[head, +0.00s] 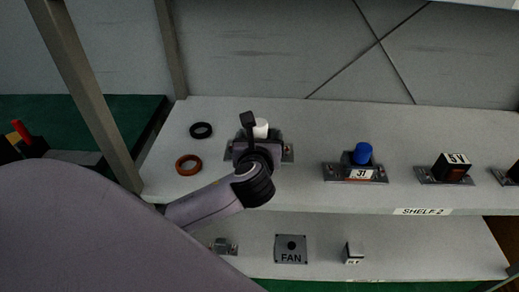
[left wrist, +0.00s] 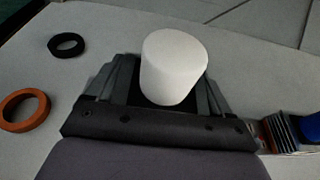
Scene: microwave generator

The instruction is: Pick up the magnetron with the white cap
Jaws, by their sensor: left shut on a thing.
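The magnetron's white cap (head: 261,127) shows on the upper shelf in the head view, behind my left gripper. Its metal base plate (head: 288,152) shows to the right of the gripper. In the left wrist view the white cap (left wrist: 172,66) stands upright between the two fingers. My left gripper (head: 256,150) is shut on the magnetron; it also shows in the left wrist view (left wrist: 158,88). The gripper and arm hide much of the magnetron's body. I cannot tell whether its base is clear of the shelf. My right gripper is not in view.
Left of the magnetron lie a black ring (head: 201,130) and an orange ring (head: 188,164). To the right stand a blue-capped magnetron (head: 363,153) and a dark boxy part (head: 454,168). The lower shelf holds a FAN plate (head: 291,249). A grey post (head: 95,95) rises at the left.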

